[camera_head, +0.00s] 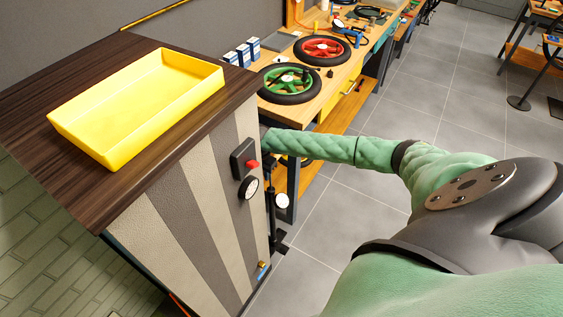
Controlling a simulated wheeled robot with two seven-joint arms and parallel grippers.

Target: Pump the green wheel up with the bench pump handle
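The green wheel (289,98), with a black tyre, lies flat on the wooden workbench. A black upright pump (271,210) with a round white gauge (282,201) stands on the floor at the cabinet's right edge; I cannot make out its handle. My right arm, in green padding, comes in from the right and reaches left above the pump, in front of the bench. Its far end passes behind the cabinet edge, so my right gripper and anything in it are hidden. My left gripper is not in view.
A striped cabinet (188,190) with a dark wood top carries a yellow tray (140,105) and fills the left. A red wheel (322,62), small blue-and-white boxes (243,54) and tools lie on the bench (347,73). Tiled floor to the right is open.

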